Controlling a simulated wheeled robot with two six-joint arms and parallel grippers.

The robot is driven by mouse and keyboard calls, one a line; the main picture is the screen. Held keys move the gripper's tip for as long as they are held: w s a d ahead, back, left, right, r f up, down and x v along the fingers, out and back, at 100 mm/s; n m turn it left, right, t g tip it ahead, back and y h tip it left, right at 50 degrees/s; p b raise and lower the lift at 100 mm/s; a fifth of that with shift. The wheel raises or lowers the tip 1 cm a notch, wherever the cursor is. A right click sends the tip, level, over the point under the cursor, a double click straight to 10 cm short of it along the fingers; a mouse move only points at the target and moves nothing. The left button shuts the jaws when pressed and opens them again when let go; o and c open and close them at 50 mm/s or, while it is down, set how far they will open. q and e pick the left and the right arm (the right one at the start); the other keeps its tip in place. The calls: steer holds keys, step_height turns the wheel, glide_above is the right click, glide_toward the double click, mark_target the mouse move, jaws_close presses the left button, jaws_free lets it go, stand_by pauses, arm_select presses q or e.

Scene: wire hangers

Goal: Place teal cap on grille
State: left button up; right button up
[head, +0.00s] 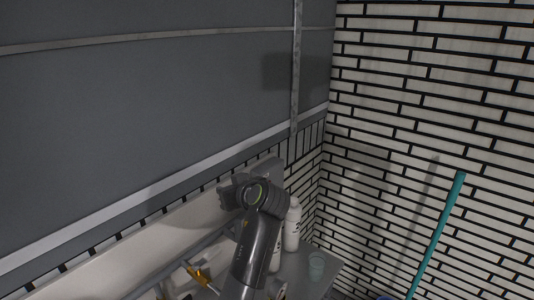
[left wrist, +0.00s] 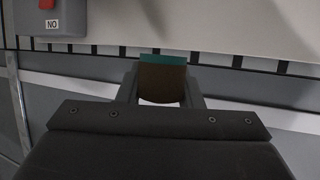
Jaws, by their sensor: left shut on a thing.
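In the left wrist view, my left gripper (left wrist: 161,88) is shut on a block-like thing with a teal top edge and a dark brown face, which I take to be the teal cap (left wrist: 162,60). It sits between the two grey fingers, in front of a pale surface. In the head view, my arm rises from the bottom middle and ends near the dark wall panel; its fingertips and the cap cannot be made out there. I cannot clearly identify the grille in either view. My right gripper is not in view.
A yellow-orange object (head: 198,273) lies lower left. A teal pole (head: 437,235) leans at right. A grey box with a red part (left wrist: 47,4) is at upper left.

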arm_select(q)
steer(key=s+a+r+m+t+h, duration=0.1)
steer(key=s+m+h, duration=0.1)
steer(key=s, duration=0.3)
steer(key=s+a+r+m+h, duration=0.2)
steer(key=s+m+h, duration=0.1)
steer(key=s, duration=0.3)
steer(key=s+a+r+m+t+h, duration=0.1)
steer(key=s+a+m+h, duration=0.1)
steer(key=s, duration=0.4)
steer(key=shift+r+m+t+h, duration=0.25)
steer(key=shift+m+t+h, duration=0.05)
steer(key=shift+h, duration=0.4)
